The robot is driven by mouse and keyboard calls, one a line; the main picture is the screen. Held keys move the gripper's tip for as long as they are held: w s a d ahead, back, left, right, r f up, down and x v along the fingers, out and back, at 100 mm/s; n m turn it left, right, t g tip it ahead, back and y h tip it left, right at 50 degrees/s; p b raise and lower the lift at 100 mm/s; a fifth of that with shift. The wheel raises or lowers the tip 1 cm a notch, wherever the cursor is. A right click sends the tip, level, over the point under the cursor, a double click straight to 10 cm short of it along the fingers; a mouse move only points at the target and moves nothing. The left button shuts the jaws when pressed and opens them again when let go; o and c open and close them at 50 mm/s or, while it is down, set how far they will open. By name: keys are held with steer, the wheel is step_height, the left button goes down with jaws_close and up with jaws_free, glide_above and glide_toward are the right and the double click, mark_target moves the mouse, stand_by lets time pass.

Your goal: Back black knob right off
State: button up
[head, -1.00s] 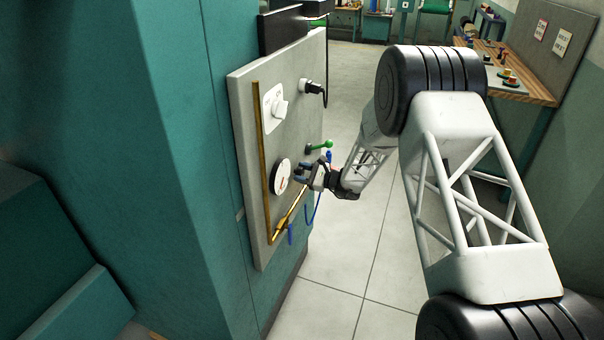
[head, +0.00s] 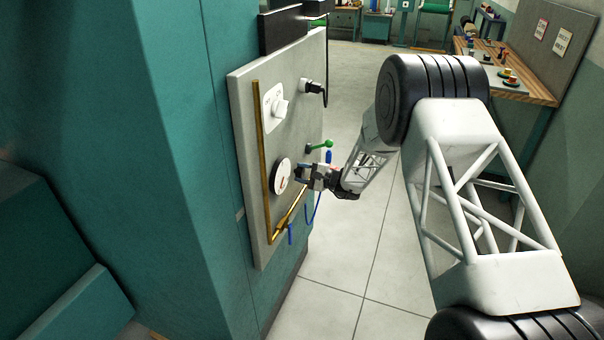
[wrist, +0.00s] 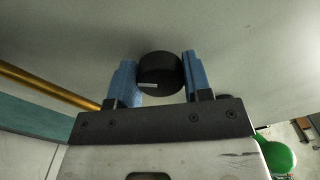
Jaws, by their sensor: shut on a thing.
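The black knob (wrist: 160,72) is a short round cylinder with a small pale mark on its rim. It stands out from the grey panel (head: 250,88) and sits between the two blue fingers of my gripper (wrist: 158,64) in the wrist view. My gripper is shut on it. In the head view my gripper (head: 301,172) is at the panel, just right of a white round dial (head: 283,177). The knob is hidden by the fingers there.
A green-ended lever (head: 320,145) stands just above my gripper. A brass pipe (head: 258,130) runs down the panel and bends below the dial.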

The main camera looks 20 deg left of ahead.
steer(key=o, duration=0.9)
steer(key=shift+d, duration=0.15)
steer(key=shift+d, duration=3.75)
